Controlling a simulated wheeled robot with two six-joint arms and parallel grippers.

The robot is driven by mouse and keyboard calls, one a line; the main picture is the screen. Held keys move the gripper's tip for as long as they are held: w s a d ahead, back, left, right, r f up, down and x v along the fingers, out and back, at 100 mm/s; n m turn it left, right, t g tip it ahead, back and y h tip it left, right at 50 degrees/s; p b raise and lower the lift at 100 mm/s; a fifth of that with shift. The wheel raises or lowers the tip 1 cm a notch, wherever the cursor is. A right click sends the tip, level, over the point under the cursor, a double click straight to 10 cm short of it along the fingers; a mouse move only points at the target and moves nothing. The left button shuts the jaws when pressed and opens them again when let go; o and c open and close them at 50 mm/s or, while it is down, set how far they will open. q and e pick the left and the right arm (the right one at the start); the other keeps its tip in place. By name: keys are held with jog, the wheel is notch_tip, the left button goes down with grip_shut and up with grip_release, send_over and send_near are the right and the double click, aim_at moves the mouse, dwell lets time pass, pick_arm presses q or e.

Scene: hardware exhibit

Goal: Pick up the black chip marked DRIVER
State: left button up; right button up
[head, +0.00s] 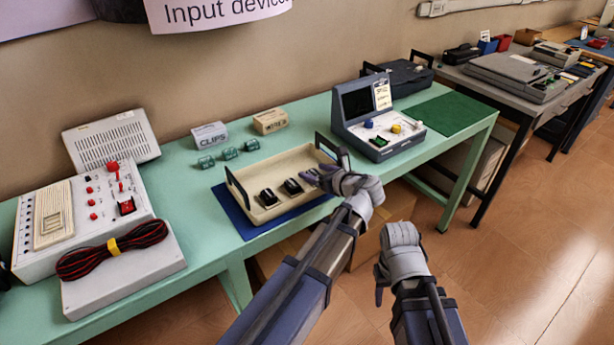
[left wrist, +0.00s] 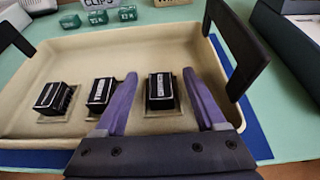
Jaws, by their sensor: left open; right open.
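A cream tray (head: 240,185) with dark handles stands on the table. In the left wrist view (left wrist: 215,128) it holds three black chips with white markings: left (left wrist: 54,98), middle (left wrist: 101,93) and right (left wrist: 161,92), each on a small pale square. The markings are too small to read, so I cannot tell which is DRIVER. In the head view two chips show, one (head: 267,197) and another (head: 292,186); my left gripper seems to hide the third. My left gripper (left wrist: 161,77) is open, its purple fingers either side of the right chip, not visibly gripping it. My right gripper (head: 380,288) is open, away from the tray.
A blue mat (head: 243,224) lies under the tray. Behind stand green blocks (head: 230,153), a CLIPS box (head: 209,135) and another box (head: 270,120). A grey device (head: 375,120) is right, a white control panel (head: 80,210) left. The tray's right handle (left wrist: 240,50) rises near my left fingers.

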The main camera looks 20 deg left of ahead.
pick_arm(q)
jog(key=shift+w+a+f, duration=0.3)
jog(key=shift+w+a, duration=0.05)
jog(key=shift+a, duration=0.15)
jog(key=shift+d+r, duration=0.15)
jog(key=shift+c, duration=0.3)
grip_shut()
